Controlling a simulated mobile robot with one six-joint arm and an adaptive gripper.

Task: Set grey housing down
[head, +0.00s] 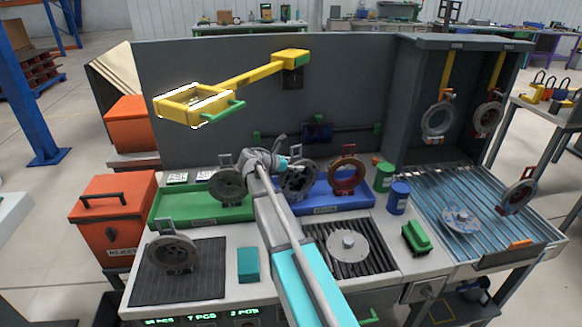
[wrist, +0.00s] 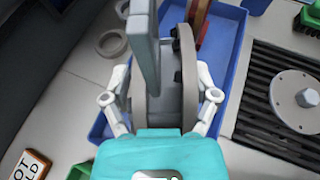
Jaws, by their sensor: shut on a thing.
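The grey housing (head: 301,180), a round ring-shaped part with a handle-like frame on top, is upright at the left part of the blue tray (head: 340,203). My gripper (head: 287,165) is shut on it. In the wrist view, the two fingers of my gripper (wrist: 160,100) press the grey housing (wrist: 186,70) from both sides, over the blue tray (wrist: 230,45). I cannot tell whether its underside touches the tray floor. A red-brown housing (head: 346,173) stands in the same tray to its right; its edge shows in the wrist view (wrist: 203,22).
A green tray (head: 205,213) with another grey housing (head: 228,185) lies to the left. A further grey housing (head: 172,253) is on the black mat (head: 205,280). A black grate with a flat disc (head: 347,246) is in front. Green (head: 384,177) and blue (head: 398,198) canisters stand right of the tray.

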